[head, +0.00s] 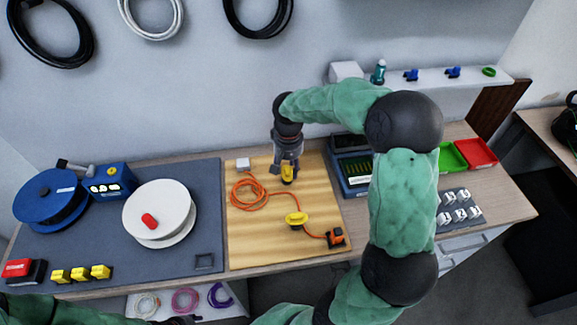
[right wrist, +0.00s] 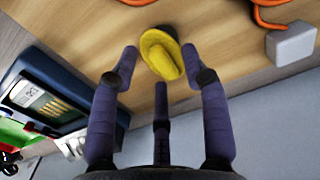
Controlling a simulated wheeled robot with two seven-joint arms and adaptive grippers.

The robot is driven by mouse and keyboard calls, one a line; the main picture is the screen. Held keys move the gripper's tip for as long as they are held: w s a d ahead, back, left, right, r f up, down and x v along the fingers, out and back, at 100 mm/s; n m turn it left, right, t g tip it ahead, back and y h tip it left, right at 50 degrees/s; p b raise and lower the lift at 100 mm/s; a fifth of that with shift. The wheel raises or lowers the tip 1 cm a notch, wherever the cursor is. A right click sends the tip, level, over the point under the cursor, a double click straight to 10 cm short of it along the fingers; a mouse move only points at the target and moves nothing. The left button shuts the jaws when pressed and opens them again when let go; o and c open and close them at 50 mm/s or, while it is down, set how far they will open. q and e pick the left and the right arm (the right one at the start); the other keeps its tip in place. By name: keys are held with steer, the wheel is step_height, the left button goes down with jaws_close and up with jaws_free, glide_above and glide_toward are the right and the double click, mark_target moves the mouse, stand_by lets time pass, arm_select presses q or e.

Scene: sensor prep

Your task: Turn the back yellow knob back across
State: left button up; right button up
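The back yellow knob (head: 288,174) sits on the wooden board (head: 245,245), partly hidden by my right gripper (head: 285,168) above it. In the right wrist view the knob (right wrist: 161,54) is a round yellow base with a raised ridge, lying slanted between the spread fingers of my right gripper (right wrist: 160,60). The fingers are open; the left one stands clear of the knob, the right one is close to its rim, and contact is unclear. The front yellow knob (head: 296,218) lies nearer. My left arm shows at the bottom left edge; its gripper is not clearly seen.
An orange cable (head: 247,193) coils left of the knob, with a white box (head: 243,164) behind it and an orange-black device (head: 335,237) in front. A blue case (head: 350,165) stands to the right. A white reel (head: 160,210) sits on the dark mat.

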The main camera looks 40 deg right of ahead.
jaws_close()
steer(key=shift+m, duration=0.4)
steer(key=m, duration=0.3)
steer(key=shift+s+a+m+p, duration=0.1)
steer(key=shift+m+p, duration=0.2)
steer(key=shift+p, duration=0.1)
steer(key=m, duration=0.4)
steer(key=shift+m, duration=0.3)
steer(key=m, duration=0.4)
steer(key=shift+a, duration=0.15)
steer(key=m, duration=0.4)
steer(key=shift+a+m, duration=0.1)
steer(key=shift+m, duration=0.5)
